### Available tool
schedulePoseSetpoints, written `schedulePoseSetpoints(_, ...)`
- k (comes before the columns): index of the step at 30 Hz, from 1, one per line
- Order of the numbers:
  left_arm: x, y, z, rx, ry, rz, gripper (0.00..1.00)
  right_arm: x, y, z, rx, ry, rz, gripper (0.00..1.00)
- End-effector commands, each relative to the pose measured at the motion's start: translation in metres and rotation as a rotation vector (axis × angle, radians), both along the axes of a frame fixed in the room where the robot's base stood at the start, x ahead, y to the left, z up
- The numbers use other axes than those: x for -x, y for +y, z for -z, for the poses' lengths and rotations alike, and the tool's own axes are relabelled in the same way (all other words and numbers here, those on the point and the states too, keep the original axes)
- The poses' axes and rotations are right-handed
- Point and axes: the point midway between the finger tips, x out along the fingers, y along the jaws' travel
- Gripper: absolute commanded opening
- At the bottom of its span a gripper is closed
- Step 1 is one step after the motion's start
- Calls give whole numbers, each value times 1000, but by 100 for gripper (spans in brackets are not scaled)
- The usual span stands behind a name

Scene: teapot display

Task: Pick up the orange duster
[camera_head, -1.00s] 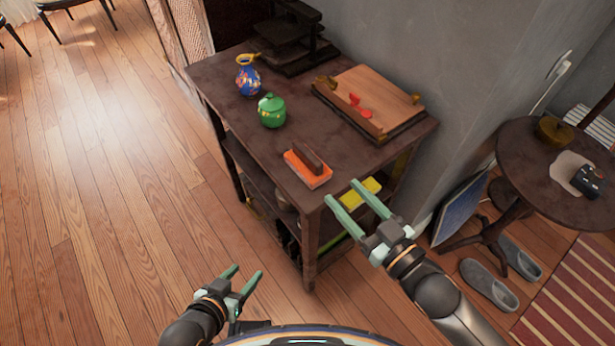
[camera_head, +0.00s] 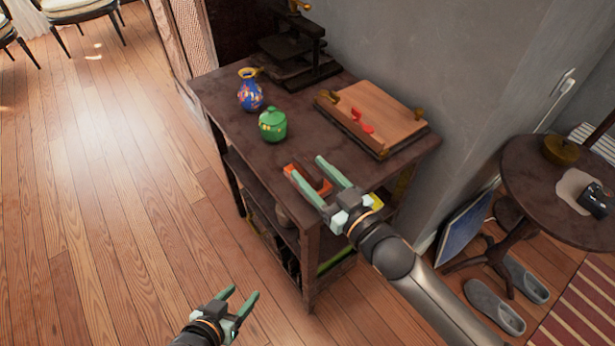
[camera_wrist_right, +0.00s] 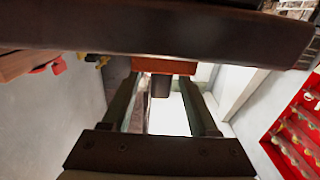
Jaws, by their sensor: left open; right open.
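The orange duster (camera_head: 320,184), an orange block with a dark brown handle, lies near the front corner of the dark table (camera_head: 215,92). My right gripper (camera_head: 306,166) is open over it; its two green fingers partly cover it in the head view. In the right wrist view the duster (camera_wrist_right: 165,66) shows beyond and between the open fingers (camera_wrist_right: 160,88), its dark handle pointing toward the gripper. I see no firm contact. My left gripper (camera_head: 243,292) is open and empty, low over the floor at the bottom of the head view.
A green lidded pot (camera_head: 272,126) and a blue patterned vase (camera_head: 250,92) stand left of and behind the duster. A wooden tray-like board (camera_head: 375,112) with red pieces lies behind it, near the wall. A round side table (camera_head: 525,175) stands at right.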

Motion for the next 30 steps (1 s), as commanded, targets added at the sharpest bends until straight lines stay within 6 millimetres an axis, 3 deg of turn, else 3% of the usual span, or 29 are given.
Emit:
schedulePoseSetpoints(4, 1, 1, 3, -1, 2, -1, 57, -14, 10, 0, -1, -1, 0, 60)
schedulePoseSetpoints(13, 3, 1, 3, -2, 6, -2, 57, -16, 12, 1, 0, 1, 0, 59)
schedulePoseSetpoints(27, 2, 2, 3, -1, 3, -2, 57, -16, 12, 1, 0, 1, 0, 6)
schedulePoseSetpoints(30, 1, 1, 2, -2, 1, -1, 57, -16, 12, 1, 0, 1, 0, 0)
